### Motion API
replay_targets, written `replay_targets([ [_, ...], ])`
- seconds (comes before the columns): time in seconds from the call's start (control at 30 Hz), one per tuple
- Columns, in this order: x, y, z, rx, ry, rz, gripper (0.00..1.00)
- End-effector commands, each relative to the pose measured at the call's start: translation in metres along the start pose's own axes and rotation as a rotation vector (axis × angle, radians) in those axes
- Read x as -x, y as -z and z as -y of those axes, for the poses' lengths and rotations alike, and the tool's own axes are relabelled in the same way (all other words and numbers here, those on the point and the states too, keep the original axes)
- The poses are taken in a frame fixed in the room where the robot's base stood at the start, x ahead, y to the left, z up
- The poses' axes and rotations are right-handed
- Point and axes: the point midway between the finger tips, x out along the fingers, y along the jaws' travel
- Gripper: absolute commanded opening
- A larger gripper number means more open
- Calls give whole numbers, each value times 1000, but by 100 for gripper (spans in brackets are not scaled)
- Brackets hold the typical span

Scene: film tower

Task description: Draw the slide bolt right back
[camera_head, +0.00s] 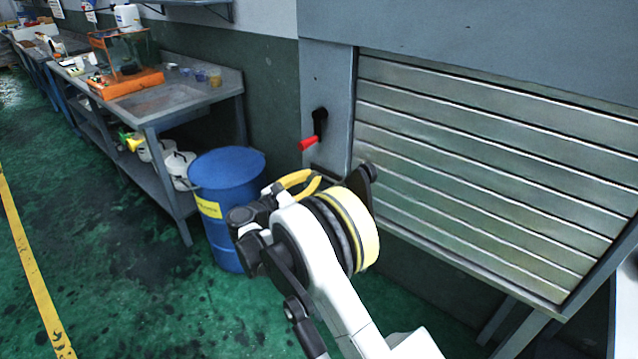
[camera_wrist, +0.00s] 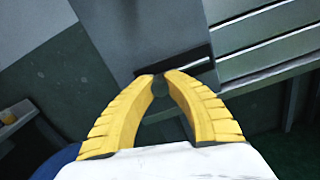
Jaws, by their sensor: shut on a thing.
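The slide bolt shows in the wrist view as a dark bar (camera_wrist: 203,64) on the grey frame beside the slatted shutter. My gripper (camera_wrist: 160,76) has its yellow fingertips closed on a small dark knob (camera_wrist: 160,88) of the bolt, at the bar's left part. In the head view my gripper (camera_head: 316,178) is at the lower end of the grey post, left of the shutter, and my wrist hides most of the bolt. How far the bolt is drawn cannot be made out.
A black lever with a red grip (camera_head: 309,143) is on the post just above my gripper. The slatted metal shutter (camera_head: 480,170) fills the right side. A blue drum (camera_head: 228,170) stands close to the left, before a grey workbench (camera_head: 150,108). Green floor is free at the left front.

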Motion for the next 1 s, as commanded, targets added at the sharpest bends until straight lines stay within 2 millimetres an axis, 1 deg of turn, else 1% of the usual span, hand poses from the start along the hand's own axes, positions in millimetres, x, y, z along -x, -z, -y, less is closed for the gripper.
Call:
replay_targets([
  [0.07, 0, 2, -5, -1, 0, -2, 0],
  [0.27, 0, 2, -5, -1, 0, -3, 0],
  [0.3, 0, 2, -5, -1, 0, -3, 18],
  [0.37, 0, 2, -5, -1, 0, -3, 36],
  [0.4, 0, 2, -5, -1, 0, -3, 38],
  [0.67, 1, 2, -5, 0, 0, -2, 38],
  [0.77, 8, 2, -6, 0, -1, -2, 38],
  [0.87, 23, 2, -6, 0, -3, -2, 38],
  [1.0, 55, 2, -6, -1, -4, -2, 38],
])
